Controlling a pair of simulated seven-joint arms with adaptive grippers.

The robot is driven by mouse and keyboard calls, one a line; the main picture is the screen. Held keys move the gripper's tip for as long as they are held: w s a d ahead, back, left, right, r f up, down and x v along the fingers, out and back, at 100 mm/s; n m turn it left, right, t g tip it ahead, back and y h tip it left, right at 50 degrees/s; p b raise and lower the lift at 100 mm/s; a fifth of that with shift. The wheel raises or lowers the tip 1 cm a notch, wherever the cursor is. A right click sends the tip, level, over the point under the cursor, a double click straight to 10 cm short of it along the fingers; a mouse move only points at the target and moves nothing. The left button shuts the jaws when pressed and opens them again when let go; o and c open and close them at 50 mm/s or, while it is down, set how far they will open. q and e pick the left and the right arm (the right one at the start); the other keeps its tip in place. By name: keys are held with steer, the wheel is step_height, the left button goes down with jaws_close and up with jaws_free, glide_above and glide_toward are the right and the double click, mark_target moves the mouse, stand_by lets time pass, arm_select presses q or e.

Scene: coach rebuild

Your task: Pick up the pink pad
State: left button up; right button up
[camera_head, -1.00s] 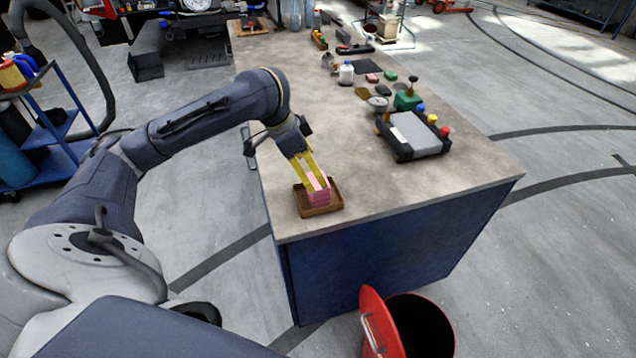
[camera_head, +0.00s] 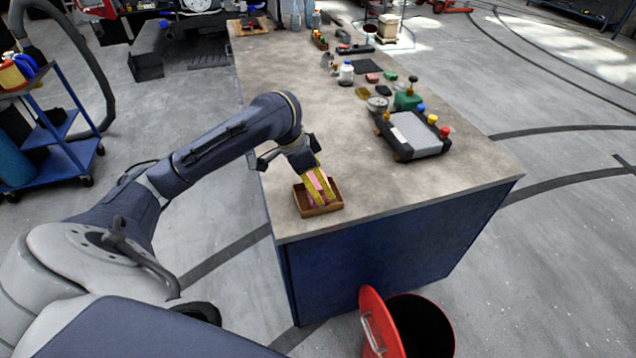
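The pink pad (camera_head: 313,199) is in a shallow brown tray (camera_head: 325,210) at the near left end of the bench. Other pink pieces may lie under it, but the fingers hide much of it. My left gripper (camera_head: 322,200) reaches down into the tray with its yellow fingers. Pink shows between and beside the fingers. I cannot tell whether they press on the pad or only stand around it. My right gripper is not in view.
A grey and black device with coloured knobs (camera_head: 415,138) stands on the bench (camera_head: 400,190) to the right. Small bottles, caps and tools lie farther back. A red bin (camera_head: 383,325) stands on the floor below the bench end. Bare bench lies right of the tray.

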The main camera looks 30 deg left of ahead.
arm_select(q)
steer(key=c, duration=0.9)
steer(key=shift+c, duration=0.2)
steer(key=shift+r, duration=0.15)
step_height(320, 180, up, 20)
stand_by(0.6)
